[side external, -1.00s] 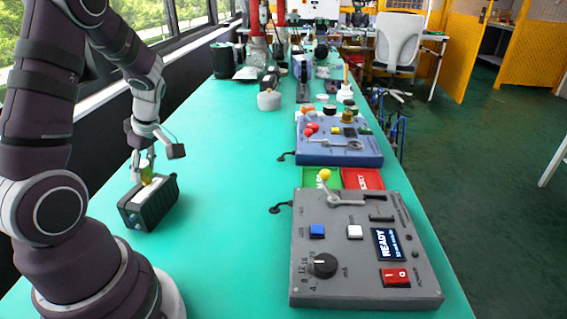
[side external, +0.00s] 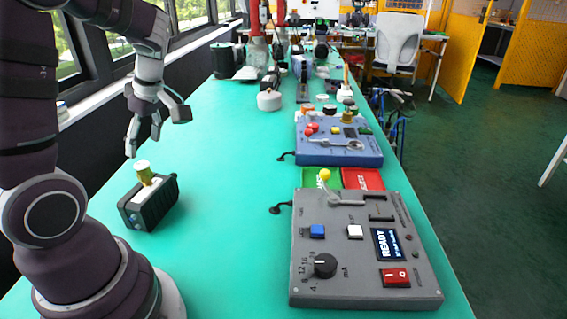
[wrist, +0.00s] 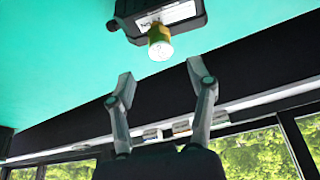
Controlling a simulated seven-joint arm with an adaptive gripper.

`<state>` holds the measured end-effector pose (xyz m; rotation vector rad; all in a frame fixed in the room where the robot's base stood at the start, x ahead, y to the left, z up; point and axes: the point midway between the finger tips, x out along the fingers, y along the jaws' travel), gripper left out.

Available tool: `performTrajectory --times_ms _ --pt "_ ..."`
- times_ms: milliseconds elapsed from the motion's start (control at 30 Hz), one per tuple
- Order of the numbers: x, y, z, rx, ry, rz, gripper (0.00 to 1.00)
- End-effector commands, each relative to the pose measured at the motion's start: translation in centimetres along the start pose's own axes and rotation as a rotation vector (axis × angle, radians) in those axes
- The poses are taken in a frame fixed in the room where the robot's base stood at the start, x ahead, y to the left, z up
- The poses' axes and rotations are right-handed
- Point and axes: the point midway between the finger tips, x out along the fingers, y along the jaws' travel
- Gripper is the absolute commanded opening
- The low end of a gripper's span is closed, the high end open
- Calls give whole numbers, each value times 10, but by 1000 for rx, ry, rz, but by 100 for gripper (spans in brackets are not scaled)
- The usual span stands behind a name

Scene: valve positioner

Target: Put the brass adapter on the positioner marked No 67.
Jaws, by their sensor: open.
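The brass adapter (side external: 145,175) stands on top of a black box-shaped positioner (side external: 152,207) on the green table at the left. In the wrist view the adapter (wrist: 160,44) shows its pale round end, with the black positioner (wrist: 183,12) behind it. A white label is on the positioner, but its number is too small to read. My gripper (side external: 143,143) is above the adapter, apart from it. In the wrist view my gripper (wrist: 163,80) has its two fingers spread with nothing between them.
A grey control panel (side external: 345,270) with a knob and switches lies at the front right. A blue panel (side external: 335,155) is behind it, with green and red trays (side external: 363,179) between. A white round object (side external: 269,101) stands farther back. The table between positioner and panels is clear.

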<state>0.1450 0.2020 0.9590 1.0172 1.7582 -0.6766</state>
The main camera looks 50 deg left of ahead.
Motion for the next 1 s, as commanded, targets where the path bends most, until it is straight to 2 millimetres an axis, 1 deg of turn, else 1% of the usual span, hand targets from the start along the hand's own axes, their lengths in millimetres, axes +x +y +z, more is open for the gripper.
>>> performTrajectory --times_ms 33,100,200,267,333,367,467,500,567,600,700,800,833,900,1000 --pt "-13 2 1 2 -1 9 55" --pt "-27 1 0 0 0 7 55" --pt "-41 1 0 1 1 4 55" --pt "-46 0 1 7 -4 5 55" --pt "-53 -1 8 97 -27 40 55" --pt "-57 -1 13 176 -44 71 55" --pt "-78 -8 46 602 -101 254 55" --pt "-87 -15 63 803 -110 345 55" --pt "-100 -28 87 1099 -103 487 55" --pt "-107 -38 102 1282 -84 580 55" --pt "-117 -64 131 1644 -15 768 55" --pt "-121 -80 146 1839 41 873 55" --pt "-122 -82 148 1870 51 890 55" --pt "-122 -85 150 1900 60 903 55" --pt "-122 -85 150 1899 59 902 55"
